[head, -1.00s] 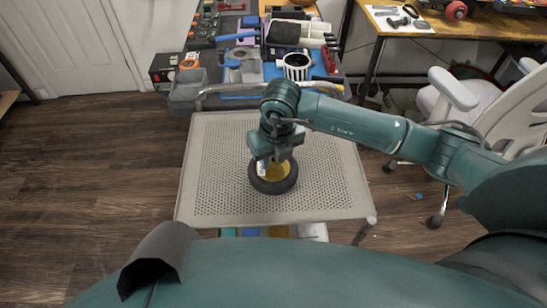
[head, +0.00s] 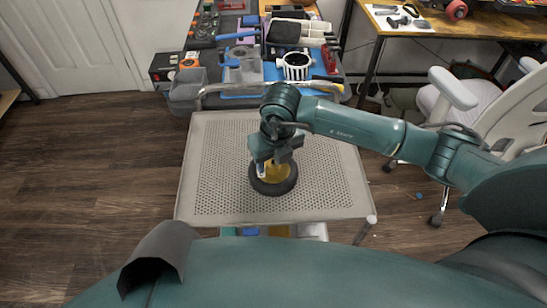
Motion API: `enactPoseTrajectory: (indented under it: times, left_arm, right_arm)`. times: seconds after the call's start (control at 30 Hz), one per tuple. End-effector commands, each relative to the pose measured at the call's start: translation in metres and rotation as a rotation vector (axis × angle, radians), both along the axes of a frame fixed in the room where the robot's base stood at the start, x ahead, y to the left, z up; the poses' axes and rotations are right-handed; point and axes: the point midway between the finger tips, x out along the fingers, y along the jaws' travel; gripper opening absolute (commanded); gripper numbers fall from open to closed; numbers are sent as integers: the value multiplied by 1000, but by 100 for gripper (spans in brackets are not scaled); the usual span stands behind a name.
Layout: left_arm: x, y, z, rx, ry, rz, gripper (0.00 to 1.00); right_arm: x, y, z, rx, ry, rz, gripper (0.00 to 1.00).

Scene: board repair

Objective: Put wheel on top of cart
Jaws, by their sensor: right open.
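The wheel (head: 274,187), a black tyre with a yellow hub, lies flat on the perforated beige top of the cart (head: 330,196). It sits near the middle of the cart top. My right gripper (head: 267,168) points down directly over the wheel's hub and is open. Its fingertips are close to the hub; I cannot tell whether they touch it. The gripper hides the back part of the wheel. My left gripper is not in view.
Behind the cart is a bench with tools, a white slotted basket (head: 296,66) and a grey bin (head: 187,92). A white office chair (head: 490,110) stands at the right. Wooden floor (head: 80,170) at the left is clear. The cart top around the wheel is empty.

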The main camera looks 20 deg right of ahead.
Motion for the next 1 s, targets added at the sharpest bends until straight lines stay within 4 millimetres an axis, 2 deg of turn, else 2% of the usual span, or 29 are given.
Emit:
enactPoseTrajectory:
  times: [0.17,0.4,0.6,0.73,1.0]
  left_arm:
    - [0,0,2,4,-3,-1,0]
    - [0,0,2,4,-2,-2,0]
    - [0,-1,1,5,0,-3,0]
    - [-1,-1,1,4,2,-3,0]
    - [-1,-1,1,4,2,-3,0]
  right_arm:
    - [-2,0,23,1,-3,2,50]
    - [-10,-1,75,1,-4,1,50]
    - [-15,-2,108,0,-2,1,50]
    - [-17,-2,118,0,0,1,50]
    - [-18,-2,121,-1,1,1,50]
